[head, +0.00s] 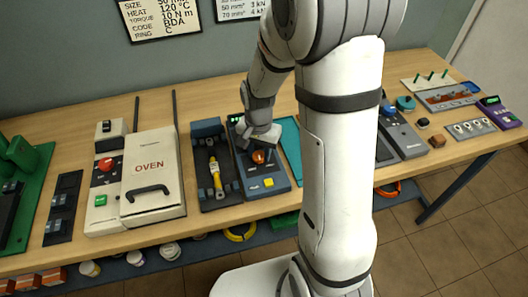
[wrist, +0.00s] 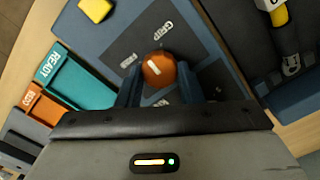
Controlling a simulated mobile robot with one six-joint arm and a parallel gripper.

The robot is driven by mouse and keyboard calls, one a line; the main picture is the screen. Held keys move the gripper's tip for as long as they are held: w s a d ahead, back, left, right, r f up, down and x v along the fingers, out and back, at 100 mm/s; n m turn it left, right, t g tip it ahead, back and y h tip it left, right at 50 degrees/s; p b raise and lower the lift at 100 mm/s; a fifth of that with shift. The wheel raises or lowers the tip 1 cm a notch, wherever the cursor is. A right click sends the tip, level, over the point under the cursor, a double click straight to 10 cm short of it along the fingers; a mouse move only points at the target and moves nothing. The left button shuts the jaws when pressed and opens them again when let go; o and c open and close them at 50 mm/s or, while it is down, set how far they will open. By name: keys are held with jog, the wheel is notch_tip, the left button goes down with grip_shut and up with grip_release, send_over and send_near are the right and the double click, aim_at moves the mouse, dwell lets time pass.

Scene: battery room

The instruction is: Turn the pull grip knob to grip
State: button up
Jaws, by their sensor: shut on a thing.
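The pull grip knob (wrist: 158,70) is a round orange-brown knob on a dark plate of a blue bench device (wrist: 85,32). In the wrist view it sits between the two fingers of my gripper (wrist: 158,76), which is shut on it. A short pale line marks the knob top; I cannot tell for sure which label it points at. The label GRIP (wrist: 161,33) lies just beyond the knob. Other small labels lie to its left and under the gripper side, too small to read. In the head view my gripper (head: 262,138) comes down over the knob (head: 258,157).
A yellow button (head: 268,182) is on the device's front. A dark fixture with a yellow tool (head: 215,172) stands left of it, then the white oven (head: 152,174). In the wrist view, a teal READY tray (wrist: 78,80) and an orange tray (wrist: 42,108) lie at left.

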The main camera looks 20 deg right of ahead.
aim_at(260, 154)
jog(key=m+b, duration=0.1)
jog(key=m, duration=0.3)
jog(key=shift+m, duration=0.3)
jog(key=shift+d+m+b, duration=0.1)
jog(key=shift+m+b, duration=0.4)
jog(key=shift+m, duration=1)
jog(key=o, duration=1)
jog(key=shift+c, duration=0.2)
notch_tip(260, 154, up, 8)
jog(key=shift+f, duration=0.1)
jog(key=shift+s, duration=0.1)
